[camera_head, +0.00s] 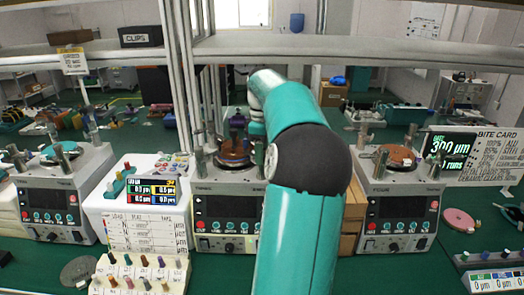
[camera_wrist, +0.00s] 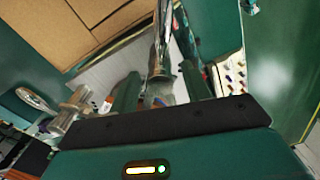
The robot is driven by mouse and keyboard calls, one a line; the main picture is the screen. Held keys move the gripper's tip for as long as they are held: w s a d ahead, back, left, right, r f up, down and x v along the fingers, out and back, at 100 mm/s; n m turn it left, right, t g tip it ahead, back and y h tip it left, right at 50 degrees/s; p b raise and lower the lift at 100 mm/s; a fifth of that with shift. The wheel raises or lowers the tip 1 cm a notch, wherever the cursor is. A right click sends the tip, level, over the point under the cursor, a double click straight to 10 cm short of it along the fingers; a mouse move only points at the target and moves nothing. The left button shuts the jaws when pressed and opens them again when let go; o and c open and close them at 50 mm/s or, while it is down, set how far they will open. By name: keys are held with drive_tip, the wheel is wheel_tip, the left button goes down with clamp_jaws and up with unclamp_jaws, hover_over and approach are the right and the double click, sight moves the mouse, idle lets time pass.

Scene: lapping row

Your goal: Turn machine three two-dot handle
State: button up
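Three white lapping machines stand in a row in the head view: a left one (camera_head: 22,187), a middle one (camera_head: 203,187) and a right one (camera_head: 373,190). Each has a dark front panel and small metal posts on top. No machine number or two-dot mark is readable. My teal arm covers part of the middle machine and hides my gripper in the head view. In the wrist view my gripper (camera_wrist: 160,88) has two dark green fingers set apart. A shiny metal post (camera_wrist: 161,50) shows between them; whether they touch it I cannot tell.
A shelf beam (camera_head: 330,46) and uprights (camera_head: 180,85) frame the area above the machines. Brown cardboard (camera_wrist: 100,20) shows in the wrist view.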

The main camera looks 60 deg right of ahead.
wheel_tip(320, 180, up, 14)
idle(0.7)
drive_tip(key=shift+f, duration=0.1)
